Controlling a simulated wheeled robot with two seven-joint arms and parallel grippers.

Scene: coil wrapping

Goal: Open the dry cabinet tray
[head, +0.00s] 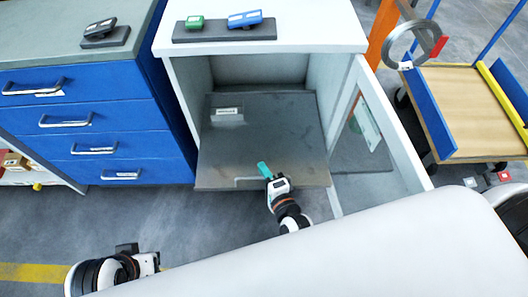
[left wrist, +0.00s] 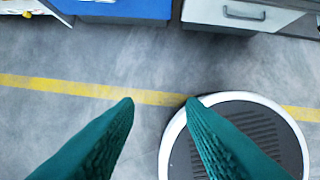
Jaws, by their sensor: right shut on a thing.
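The dry cabinet (head: 182,90) is white and stands in the middle of the head view. Its glazed door (head: 395,135) stands open to the right. The dark grey tray (head: 235,150) is pulled out beyond the cabinet's front, with a label near its left back corner. My right gripper (head: 265,172), with teal fingers, is at the tray's front edge, shut on the tray handle (head: 245,181). My left gripper (left wrist: 160,101) is open and empty in the left wrist view, its two teal fingers apart above the floor, away from the cabinet.
A blue drawer unit (head: 95,110) stands close left of the cabinet. A mat with a green device (head: 195,22) and a blue device (head: 245,18) lies on the cabinet top. A wooden cart (head: 475,110) is at right. The floor (head: 200,225) in front is mostly clear.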

